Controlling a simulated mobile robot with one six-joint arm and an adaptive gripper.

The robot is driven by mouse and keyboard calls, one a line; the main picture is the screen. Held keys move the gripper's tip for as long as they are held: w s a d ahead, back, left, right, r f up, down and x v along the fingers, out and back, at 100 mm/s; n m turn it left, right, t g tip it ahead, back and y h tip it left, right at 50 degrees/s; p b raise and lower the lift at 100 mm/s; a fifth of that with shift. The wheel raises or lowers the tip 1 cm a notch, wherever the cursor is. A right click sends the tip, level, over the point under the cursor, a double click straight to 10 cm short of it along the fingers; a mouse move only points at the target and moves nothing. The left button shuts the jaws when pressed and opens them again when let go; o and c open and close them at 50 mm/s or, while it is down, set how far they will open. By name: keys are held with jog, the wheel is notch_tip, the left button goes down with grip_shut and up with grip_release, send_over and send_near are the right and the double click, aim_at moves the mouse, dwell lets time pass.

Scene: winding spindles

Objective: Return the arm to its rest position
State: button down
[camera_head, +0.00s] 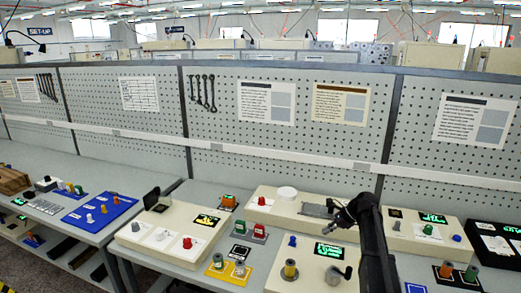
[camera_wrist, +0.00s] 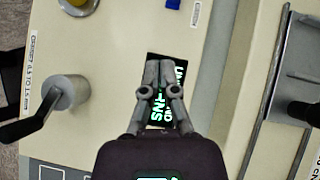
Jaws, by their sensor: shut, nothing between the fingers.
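My gripper (camera_head: 332,226) is above the cream winding machine (camera_head: 278,256) in the head view, at the end of my dark arm, which rises from the lower right. In the wrist view, its grey fingers (camera_wrist: 160,66) are closed together at the tips with nothing between them. They hang over the machine's display (camera_wrist: 180,78) with green text, hiding part of it. I cannot tell the exact height above the machine, but no touch shows.
A crank (camera_wrist: 62,97), a spindle (camera_wrist: 78,4) and a blue knob (camera_head: 292,241) stand on the machine near my gripper. A grey plate (camera_head: 318,210) lies behind. A pegboard wall (camera_head: 240,145) closes the bench's back. A blue tray (camera_head: 100,212) is at left.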

jog(key=s+a+f+n+h, duration=0.1)
jog(key=s+a+n, duration=0.2)
jog(key=s, duration=0.1)
jog(key=s+a+f+n+g+h, duration=0.1)
jog(key=s+a+n, duration=0.1)
jog(key=s, duration=0.3)
jog(key=s+a+f+n+h, duration=0.1)
jog(key=s+a+n, duration=0.2)
jog(key=s+n, duration=0.1)
jog(key=shift+s+a+f+h, duration=0.2)
jog(key=shift+a+h, duration=0.15)
jog(key=shift+h, duration=0.05)
jog(key=s+a+f+n+h, duration=0.1)
jog(key=s+a+n+h, duration=0.2)
jog(key=s+n, duration=0.7)
jog(key=shift+s+f+g+h, duration=0.25)
jog(key=shift+s+h, duration=0.45)
jog(key=shift+s, duration=0.8)
